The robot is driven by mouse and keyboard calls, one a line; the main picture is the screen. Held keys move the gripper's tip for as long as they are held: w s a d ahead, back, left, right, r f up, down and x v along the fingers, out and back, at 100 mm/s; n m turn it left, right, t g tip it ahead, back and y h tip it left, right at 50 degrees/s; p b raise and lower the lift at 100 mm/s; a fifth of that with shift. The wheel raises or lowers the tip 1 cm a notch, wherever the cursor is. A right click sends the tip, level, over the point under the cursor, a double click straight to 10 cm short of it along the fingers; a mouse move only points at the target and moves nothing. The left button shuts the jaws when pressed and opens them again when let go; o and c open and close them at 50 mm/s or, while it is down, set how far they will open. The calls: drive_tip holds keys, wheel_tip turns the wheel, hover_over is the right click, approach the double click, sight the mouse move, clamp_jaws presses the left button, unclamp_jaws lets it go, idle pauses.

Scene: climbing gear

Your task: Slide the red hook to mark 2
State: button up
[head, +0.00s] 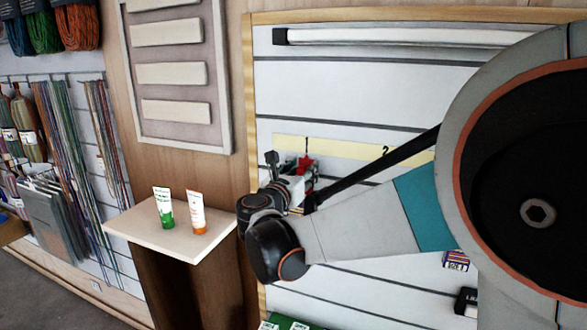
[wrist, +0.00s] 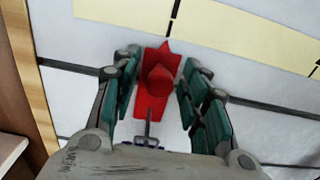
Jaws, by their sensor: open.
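The red hook (wrist: 158,82) sits on the white slatted wall panel, with its pointed top towards the pale yellow strip (wrist: 245,30). My gripper (wrist: 160,68) is open, with one teal-padded finger on each side of the hook. The right finger looks very close to it; I cannot tell whether it touches. A thin black tick (wrist: 174,14) stands just above the hook's point. In the head view the hook (head: 303,166) shows partly behind my gripper (head: 290,178), and mark 2 (head: 385,150) is on the yellow strip (head: 345,148) to its right. My arm covers the strip's right part.
A small shelf (head: 150,240) with a green-and-white tube (head: 164,207) and an orange-and-white tube (head: 196,212) stands left of the panel. A wooden frame edge (head: 250,110) borders the panel on the left. Boxes (head: 455,261) hang lower right. Ropes hang far left.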

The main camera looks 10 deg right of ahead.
clamp_jaws()
drive_tip(key=s+d+p, duration=0.3)
drive_tip(key=s+d, duration=0.9)
drive_tip(key=d, duration=0.4)
unclamp_jaws()
drive_tip(key=v, duration=1.1)
drive_tip(key=shift+s+a, duration=0.2)
drive_tip(key=shift+s, duration=0.15)
